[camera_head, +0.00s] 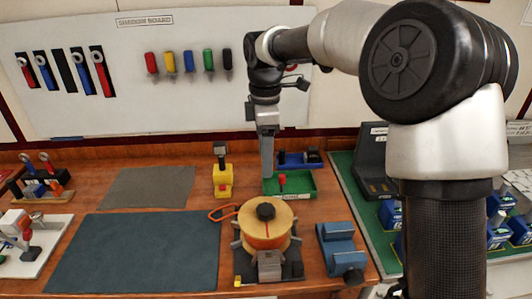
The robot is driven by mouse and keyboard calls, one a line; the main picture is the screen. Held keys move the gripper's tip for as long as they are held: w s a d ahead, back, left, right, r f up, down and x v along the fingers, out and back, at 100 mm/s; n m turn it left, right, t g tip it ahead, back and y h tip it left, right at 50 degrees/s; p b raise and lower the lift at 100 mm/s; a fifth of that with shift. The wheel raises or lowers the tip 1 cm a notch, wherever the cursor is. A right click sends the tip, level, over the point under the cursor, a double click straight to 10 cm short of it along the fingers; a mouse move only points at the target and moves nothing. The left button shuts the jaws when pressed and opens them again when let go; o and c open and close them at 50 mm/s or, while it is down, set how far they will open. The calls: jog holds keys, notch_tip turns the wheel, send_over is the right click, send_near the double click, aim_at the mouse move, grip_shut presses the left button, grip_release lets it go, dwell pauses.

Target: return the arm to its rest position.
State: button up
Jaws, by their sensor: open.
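My arm reaches in from the right, bent over the bench, with my gripper (267,172) pointing down. The gripper hangs above or just behind the green tray (300,186), near its left end. I see it nearly edge-on, so the gap between the fingers is hard to make out. Nothing shows held in it. A red-handled item (282,181) sits in the green tray, just right of the fingertips. Whether the fingertips touch the tray cannot be told.
A wooden spool (283,217) on a dark fixture stands in front, with a yellow stand (222,183) left and a blue clamp (340,247) right. A dark mat (140,252) lies clear at left. The shadow board (130,85) with hanging tools stands behind.

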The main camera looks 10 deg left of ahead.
jog(key=s+d+r+m+t, duration=0.2)
jog(key=s+d+r+m, duration=0.2)
jog(key=s+d+m, duration=0.4)
jog(key=s+d+r+m+t, duration=0.2)
jog(key=s+d+r+m, duration=0.3)
jog(key=s+d, duration=0.4)
jog(key=s+d+f+m+t, duration=0.1)
jog(key=s+d+f+m, duration=0.2)
jog(key=s+m, duration=0.4)
jog(key=shift+s+d+f+t, duration=0.3)
jog(key=shift+s+d+f, duration=0.1)
jog(key=shift+s+f, duration=0.05)
